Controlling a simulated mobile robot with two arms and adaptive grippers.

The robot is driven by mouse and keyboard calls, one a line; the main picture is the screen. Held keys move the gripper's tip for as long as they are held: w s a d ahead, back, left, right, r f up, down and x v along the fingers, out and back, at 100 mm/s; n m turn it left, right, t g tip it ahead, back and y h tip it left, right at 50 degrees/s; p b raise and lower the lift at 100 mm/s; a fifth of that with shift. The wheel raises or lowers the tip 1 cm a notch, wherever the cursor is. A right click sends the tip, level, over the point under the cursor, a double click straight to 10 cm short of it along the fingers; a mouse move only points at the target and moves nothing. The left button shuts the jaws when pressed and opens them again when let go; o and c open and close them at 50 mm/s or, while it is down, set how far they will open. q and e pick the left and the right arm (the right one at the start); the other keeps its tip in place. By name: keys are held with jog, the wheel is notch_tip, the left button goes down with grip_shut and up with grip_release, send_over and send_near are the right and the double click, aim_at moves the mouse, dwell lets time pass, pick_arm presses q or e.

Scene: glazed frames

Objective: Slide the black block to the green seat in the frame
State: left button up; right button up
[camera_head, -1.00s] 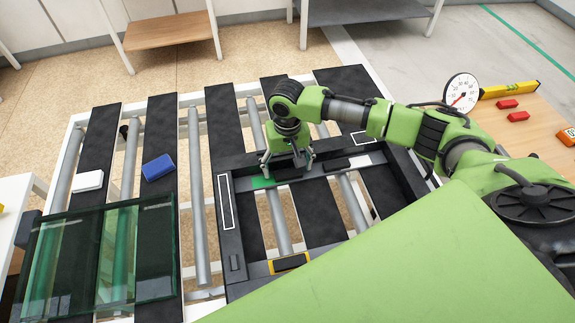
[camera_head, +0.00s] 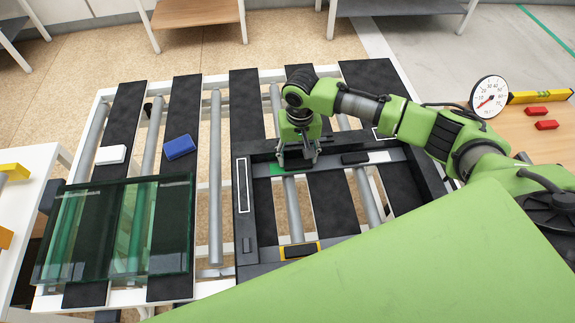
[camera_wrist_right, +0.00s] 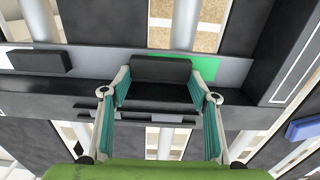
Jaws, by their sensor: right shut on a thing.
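The black block (camera_wrist_right: 160,70) is between the fingers of my right gripper (camera_wrist_right: 160,92), which is shut on it. In the head view my right gripper (camera_head: 297,160) reaches down into the far rail of the dark frame (camera_head: 243,220) and hides most of the block. The green seat (camera_wrist_right: 208,66) shows beside the block, to its right in the wrist view, with a thin green strip along the block's far edge. The block seems to cover part of it. In the head view the green seat (camera_head: 276,170) shows just left of the fingers. My left gripper is out of view.
A second black block (camera_head: 355,158) sits in the same rail, right of my gripper. A yellow-rimmed dark piece (camera_head: 300,250) is in the near rail. Glass panes (camera_head: 120,230), a blue block (camera_head: 180,147) and a white block (camera_head: 111,154) are on the left. A gauge (camera_head: 489,97) stands right.

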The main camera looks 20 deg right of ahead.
aim_at(287, 161)
jog(key=shift+w+a+p, duration=0.15)
jog(key=shift+w+a, duration=0.1)
jog(key=shift+a, duration=0.55)
jog(key=shift+w+a+p, duration=0.15)
jog(key=shift+w+a, duration=0.05)
jog(key=shift+a, duration=0.55)
jog(key=o, duration=1.2)
jog(key=shift+c, duration=0.2)
notch_tip(287, 161, up, 12)
jog(key=shift+s+f, duration=0.1)
